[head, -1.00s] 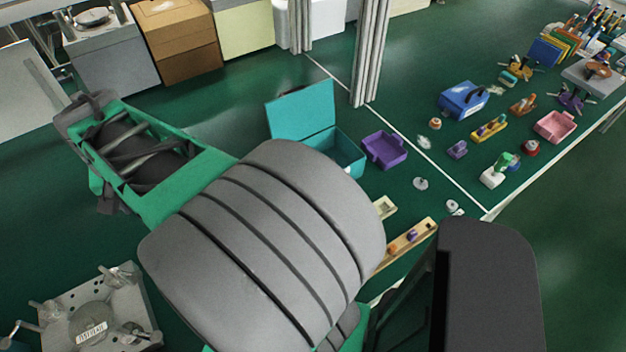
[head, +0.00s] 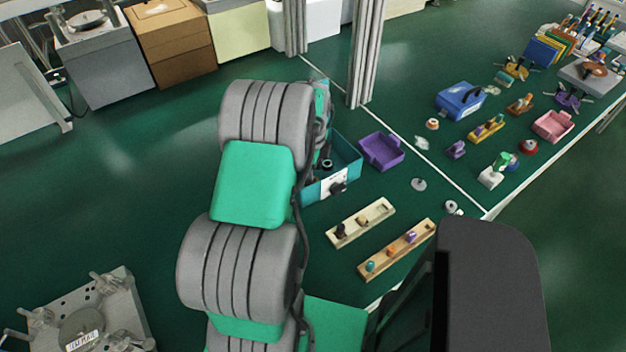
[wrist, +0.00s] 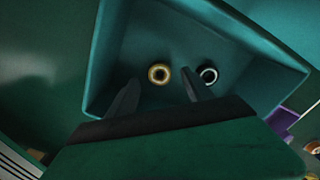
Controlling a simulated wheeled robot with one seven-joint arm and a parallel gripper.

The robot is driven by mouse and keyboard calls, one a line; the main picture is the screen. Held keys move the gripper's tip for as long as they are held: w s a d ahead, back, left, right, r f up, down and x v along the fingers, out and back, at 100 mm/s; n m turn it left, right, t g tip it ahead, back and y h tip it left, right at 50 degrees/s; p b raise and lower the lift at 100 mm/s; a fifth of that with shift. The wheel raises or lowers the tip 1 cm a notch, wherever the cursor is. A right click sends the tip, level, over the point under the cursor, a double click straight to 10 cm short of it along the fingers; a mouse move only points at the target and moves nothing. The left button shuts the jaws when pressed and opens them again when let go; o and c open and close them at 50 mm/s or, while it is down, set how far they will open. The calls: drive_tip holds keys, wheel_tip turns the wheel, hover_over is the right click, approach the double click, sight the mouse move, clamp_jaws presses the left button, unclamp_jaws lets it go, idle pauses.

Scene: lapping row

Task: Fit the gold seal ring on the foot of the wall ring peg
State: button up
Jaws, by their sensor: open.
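The gold seal ring (wrist: 159,74) lies on the floor of the open teal box in the wrist view. My gripper (wrist: 160,82) is open above the box, one finger to each side of the gold ring in the picture. I cannot tell how far the fingertips are above it. A dark ring with a pale rim (wrist: 208,75) lies just right of the gold ring, near the right finger. In the head view my arm covers most of my gripper and the gold ring. I cannot pick out the wall ring peg for sure in either view.
The teal box (head: 357,174) has walls around the rings. A purple tray (head: 382,152) stands beside it. A cream rack (head: 377,211) and a tan rack (head: 379,262) with small coloured pieces lie in front. A grey post (head: 366,55) rises behind. Small grey discs (head: 419,185) lie to the right.

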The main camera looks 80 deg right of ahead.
wheel_tip(320, 180, down, 2)
drive_tip(key=shift+f, duration=0.15)
drive_tip(key=shift+c, duration=0.4)
clamp_jaws()
